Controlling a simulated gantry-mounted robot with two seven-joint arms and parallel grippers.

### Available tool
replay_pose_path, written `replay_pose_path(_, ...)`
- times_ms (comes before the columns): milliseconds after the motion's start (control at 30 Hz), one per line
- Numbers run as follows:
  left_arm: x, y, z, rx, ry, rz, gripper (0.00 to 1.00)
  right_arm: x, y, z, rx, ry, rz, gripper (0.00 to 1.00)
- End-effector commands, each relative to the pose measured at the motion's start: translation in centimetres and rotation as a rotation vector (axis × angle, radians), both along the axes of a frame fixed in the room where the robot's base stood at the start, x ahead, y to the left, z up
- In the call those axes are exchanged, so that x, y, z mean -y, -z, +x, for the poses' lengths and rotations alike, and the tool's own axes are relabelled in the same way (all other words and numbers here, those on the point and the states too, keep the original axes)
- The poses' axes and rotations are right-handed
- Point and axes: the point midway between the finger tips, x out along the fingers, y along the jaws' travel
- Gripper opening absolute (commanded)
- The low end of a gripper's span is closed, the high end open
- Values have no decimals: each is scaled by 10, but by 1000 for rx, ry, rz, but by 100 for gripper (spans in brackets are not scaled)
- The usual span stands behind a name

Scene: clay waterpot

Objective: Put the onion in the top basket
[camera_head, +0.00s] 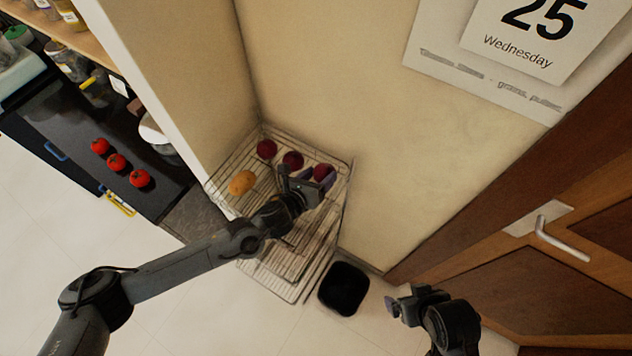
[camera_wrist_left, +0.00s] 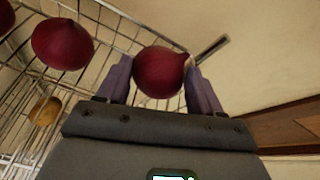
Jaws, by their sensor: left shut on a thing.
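A dark red onion (camera_head: 323,172) is at the right end of the top wire basket (camera_head: 227,172) in the head view. My left gripper (camera_head: 307,182) is shut on this onion; in the left wrist view the onion (camera_wrist_left: 160,72) sits between the two purple-grey fingers (camera_wrist_left: 160,82). I cannot tell whether it touches the basket floor. Two more red onions (camera_head: 266,149) (camera_head: 292,160) lie in the basket to its left. My right gripper (camera_head: 398,304) is at the lower right, away from the rack, and its jaw opening is unclear.
A potato (camera_head: 242,183) lies at the left of the top basket. Lower wire baskets (camera_head: 285,262) sit beneath, with a black bin (camera_head: 343,288) beside them on the floor. Tomatoes (camera_head: 116,162) rest on the dark counter at left. A wall backs the rack; a wooden door (camera_head: 560,270) is at right.

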Motion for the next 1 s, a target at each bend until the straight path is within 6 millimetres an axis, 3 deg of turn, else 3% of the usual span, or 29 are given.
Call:
replay_pose_path(400, 0, 37, 0, 2, -1, -1, 33, 0, 1, 3, 6, -1, -2, 95)
replay_pose_path(633, 0, 39, 0, 2, 0, -1, 33, 2, 1, 3, 7, -6, -9, 95)
replay_pose_path(667, 0, 40, 0, 1, 0, 0, 68, 2, 0, 3, 8, -6, -9, 95)
replay_pose_path(700, 0, 40, 0, 1, 0, 0, 74, 2, 0, 3, 9, -7, -10, 95)
replay_pose_path(1000, 0, 40, 0, 1, 0, 0, 77, 2, 0, 3, 8, -6, -9, 95)
